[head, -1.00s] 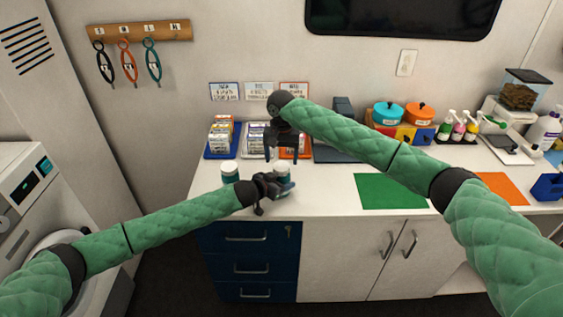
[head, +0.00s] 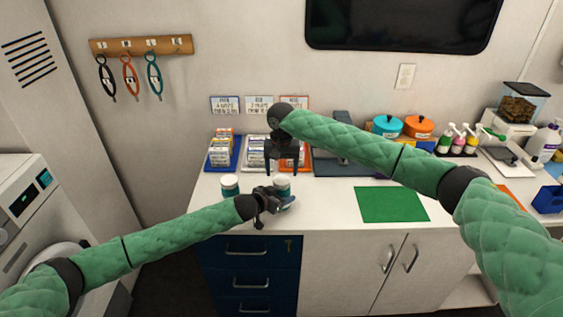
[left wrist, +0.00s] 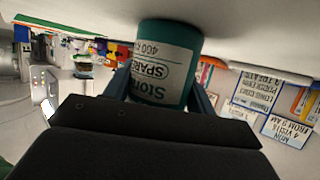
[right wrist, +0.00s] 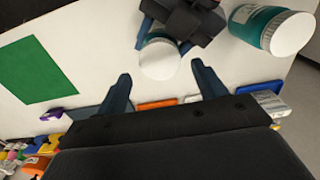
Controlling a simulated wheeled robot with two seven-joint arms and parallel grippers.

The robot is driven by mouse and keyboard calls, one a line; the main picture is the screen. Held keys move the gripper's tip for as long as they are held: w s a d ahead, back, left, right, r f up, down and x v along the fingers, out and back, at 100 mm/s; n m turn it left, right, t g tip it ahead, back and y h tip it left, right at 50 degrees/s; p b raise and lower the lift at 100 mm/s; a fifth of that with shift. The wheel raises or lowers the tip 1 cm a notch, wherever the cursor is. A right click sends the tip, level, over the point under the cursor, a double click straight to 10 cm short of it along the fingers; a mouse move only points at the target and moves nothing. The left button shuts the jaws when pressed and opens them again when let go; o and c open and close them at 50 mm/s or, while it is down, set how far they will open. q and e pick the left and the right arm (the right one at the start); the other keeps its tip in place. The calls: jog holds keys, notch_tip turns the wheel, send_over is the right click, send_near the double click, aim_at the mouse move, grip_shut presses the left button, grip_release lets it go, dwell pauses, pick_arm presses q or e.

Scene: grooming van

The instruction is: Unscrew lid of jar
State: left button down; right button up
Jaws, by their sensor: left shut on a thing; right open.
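My right gripper (head: 282,173) is open and points down just above the lid. In the right wrist view the white lid (right wrist: 160,60) lies between and beyond the spread fingertips (right wrist: 160,75), with no clear contact. A second, similar jar (head: 229,186) stands to the left, its lid also visible in the right wrist view (right wrist: 290,34).
Trays of small boxes, including a blue tray (head: 222,167), stand behind the jars. A green mat (head: 391,204) lies to the right on the white counter. The counter front left of the mat is clear.

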aim_at(281, 179)
jog(key=shift+f, duration=1.75)
jog(key=c, duration=1)
jog(key=o, duration=1.1)
jog(key=shift+c, duration=0.2)
jog(key=shift+r, duration=0.1)
jog(key=shift+r, duration=3.8)
jog(key=shift+c, duration=0.3)
jog(key=shift+f, duration=3.9)
